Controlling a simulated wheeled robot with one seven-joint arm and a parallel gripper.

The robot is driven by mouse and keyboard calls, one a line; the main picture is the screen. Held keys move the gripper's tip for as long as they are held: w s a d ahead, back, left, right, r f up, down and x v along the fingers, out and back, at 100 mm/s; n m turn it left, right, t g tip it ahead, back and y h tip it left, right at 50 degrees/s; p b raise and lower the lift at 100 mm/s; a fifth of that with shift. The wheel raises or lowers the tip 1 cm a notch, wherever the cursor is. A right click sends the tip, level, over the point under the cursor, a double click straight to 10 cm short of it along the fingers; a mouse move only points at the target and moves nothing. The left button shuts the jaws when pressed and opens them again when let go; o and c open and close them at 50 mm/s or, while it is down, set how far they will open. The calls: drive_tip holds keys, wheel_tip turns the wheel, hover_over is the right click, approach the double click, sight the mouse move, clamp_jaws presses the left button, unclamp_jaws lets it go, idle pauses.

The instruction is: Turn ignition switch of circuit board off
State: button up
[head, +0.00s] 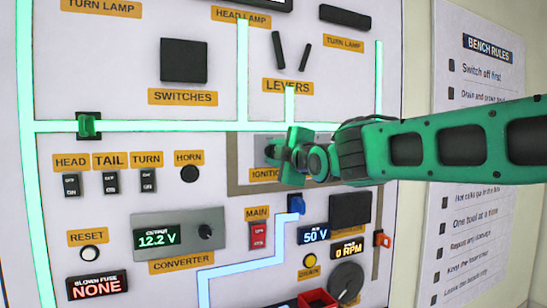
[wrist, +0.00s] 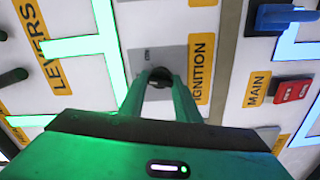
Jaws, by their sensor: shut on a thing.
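The circuit board (head: 215,210) is a white upright panel with labels, switches and glowing traces. The ignition switch is a dark round knob on a grey plate; it shows in the wrist view (wrist: 158,84) just left of the IGNITION label (wrist: 201,68). My green gripper (head: 278,155) reaches in from the right in the head view and hides most of the switch and part of its label. In the wrist view my gripper's two fingers (wrist: 159,82) are shut on the knob, one on each side. The knob's exact angle is hard to tell.
The red MAIN switch (head: 258,235) and a blue connector (head: 296,204) sit below the ignition. The levers (head: 292,50) are above. HEAD, TAIL and TURN rockers (head: 110,182) are to the left. A bench rules sheet (head: 482,150) hangs on the right.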

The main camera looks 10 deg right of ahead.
drive_tip(key=shift+a+f+n, duration=0.1)
drive_tip(key=shift+f+n, duration=0.1)
drive_tip(key=shift+n, duration=1)
drive_tip(key=shift+f, duration=0.1)
drive_tip(key=o, duration=1)
drive_tip(key=shift+s, duration=0.1)
drive_tip(key=shift+s+d+r, duration=0.2)
drive_tip(key=shift+s, duration=0.15)
drive_tip(key=v, duration=1)
